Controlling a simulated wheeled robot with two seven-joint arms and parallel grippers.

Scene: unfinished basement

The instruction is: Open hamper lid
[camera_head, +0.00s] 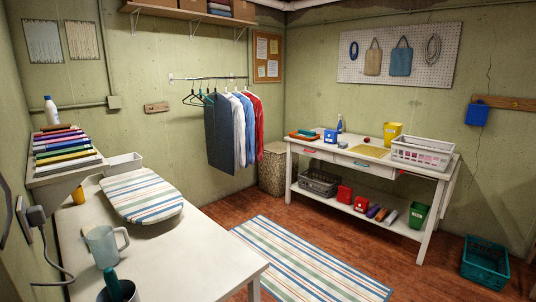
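A woven beige hamper (271,172) stands on the floor in the far corner, between the hanging clothes and the white workbench. Its top (275,148) appears to be closed by a flat lid, though it is small and far away. The clothes hide part of its left side and the bench is close on its right. Neither of my grippers is in view.
A white table (190,250) with a striped ironing board (142,195) fills the left foreground. A white workbench (440,187) stands at the right. Clothes (222,134) hang left of the hamper. A striped rug (305,262) lies on open floor between them.

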